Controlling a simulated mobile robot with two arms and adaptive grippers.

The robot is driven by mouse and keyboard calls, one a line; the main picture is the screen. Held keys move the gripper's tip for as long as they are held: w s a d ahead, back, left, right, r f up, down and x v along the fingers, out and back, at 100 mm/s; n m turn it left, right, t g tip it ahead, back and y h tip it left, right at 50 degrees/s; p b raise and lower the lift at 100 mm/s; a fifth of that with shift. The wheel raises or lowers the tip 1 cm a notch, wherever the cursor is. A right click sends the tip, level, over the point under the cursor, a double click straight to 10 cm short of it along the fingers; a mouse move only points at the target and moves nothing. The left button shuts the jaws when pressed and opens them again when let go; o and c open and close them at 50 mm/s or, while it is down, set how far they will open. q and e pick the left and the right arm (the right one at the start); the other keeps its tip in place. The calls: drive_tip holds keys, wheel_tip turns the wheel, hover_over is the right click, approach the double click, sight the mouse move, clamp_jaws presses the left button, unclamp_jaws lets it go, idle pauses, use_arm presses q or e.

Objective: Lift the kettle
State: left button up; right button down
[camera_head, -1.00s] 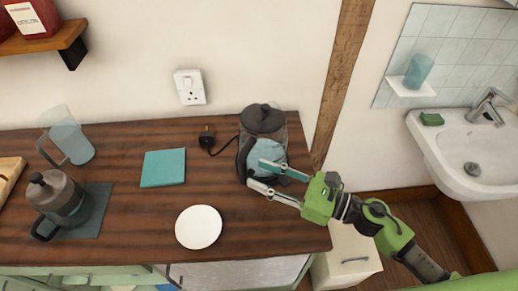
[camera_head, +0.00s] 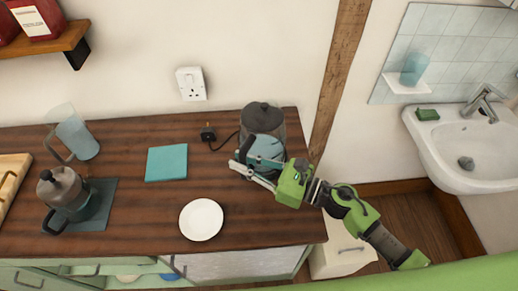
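Whether the fingers press on the handle cannot be told. My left gripper is not in view.
A plug and cord (camera_head: 208,134) lie left of the kettle. A white plate (camera_head: 201,219), a teal cloth (camera_head: 166,163), a moka pot (camera_head: 63,190) and a clear jug (camera_head: 77,138) are on the counter (camera_head: 130,205). A wooden post (camera_head: 340,75) and a sink (camera_head: 468,150) are to the right.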

drive_tip(key=shift+w+r, duration=0.1)
drive_tip(key=shift+r, duration=0.05)
drive_tip(key=shift+r, duration=0.25)
